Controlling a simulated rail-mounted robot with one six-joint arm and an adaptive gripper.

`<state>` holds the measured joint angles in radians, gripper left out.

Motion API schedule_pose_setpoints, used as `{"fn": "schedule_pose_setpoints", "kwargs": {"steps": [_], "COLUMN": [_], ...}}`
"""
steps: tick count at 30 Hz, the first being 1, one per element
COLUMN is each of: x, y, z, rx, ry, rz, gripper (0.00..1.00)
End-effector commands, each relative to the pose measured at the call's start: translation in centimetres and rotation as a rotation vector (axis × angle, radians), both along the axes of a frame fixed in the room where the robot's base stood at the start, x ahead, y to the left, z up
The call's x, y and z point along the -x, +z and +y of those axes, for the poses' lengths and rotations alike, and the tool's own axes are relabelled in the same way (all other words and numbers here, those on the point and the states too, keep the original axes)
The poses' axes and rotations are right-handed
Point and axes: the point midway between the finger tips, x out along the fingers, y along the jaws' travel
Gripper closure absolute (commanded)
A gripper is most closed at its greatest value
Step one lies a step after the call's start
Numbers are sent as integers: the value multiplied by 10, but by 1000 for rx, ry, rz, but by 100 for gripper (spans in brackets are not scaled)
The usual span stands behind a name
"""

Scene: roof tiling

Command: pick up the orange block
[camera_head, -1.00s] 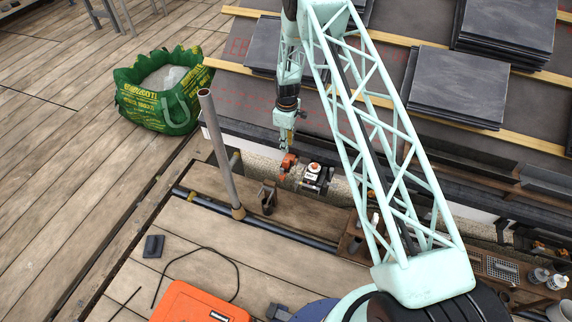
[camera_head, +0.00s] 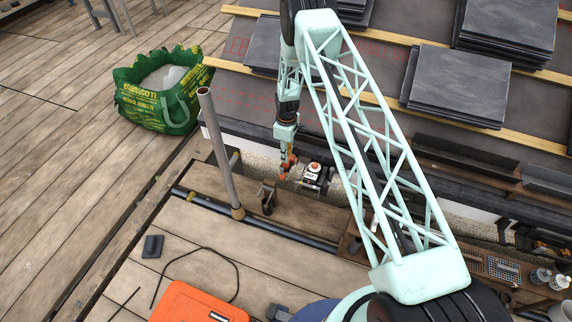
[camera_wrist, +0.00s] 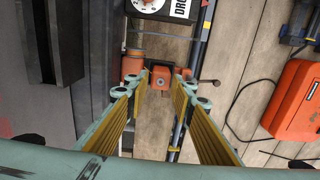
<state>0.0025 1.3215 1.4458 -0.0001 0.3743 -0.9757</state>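The orange block (camera_wrist: 160,79) shows in the wrist view between and just beyond my fingertips, with a dark round spot on its face. More orange parts lie beside it, left and right. In the head view a small orange patch (camera_head: 286,164) shows under my gripper (camera_head: 288,150), partly covered by it. In the wrist view my gripper (camera_wrist: 162,86) is open, its yellow-padded fingers apart on either side of the block. I cannot tell whether either finger touches it.
A dark device with a white dial and label (camera_wrist: 165,8) sits close to the orange parts. A grey upright pole (camera_head: 220,150) stands left of my gripper. An orange case (camera_head: 195,303) lies on the decking. A green bag (camera_head: 160,95) stands at the left.

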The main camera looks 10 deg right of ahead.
Motion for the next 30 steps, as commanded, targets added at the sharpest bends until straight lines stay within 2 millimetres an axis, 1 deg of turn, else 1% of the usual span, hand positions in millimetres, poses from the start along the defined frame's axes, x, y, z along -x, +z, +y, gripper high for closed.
{"fn": "schedule_pose_setpoints", "kwargs": {"steps": [14, 17, 24, 30], "x": [0, 0, 0, 0], "y": [-4, -9, -34, -50], "z": [0, 1, 3, 3], "rx": [0, 0, -1, 0], "ry": [0, 0, 0, 0], "rz": [0, 0, 1, 1], "gripper": [77, 77, 77, 77]}}
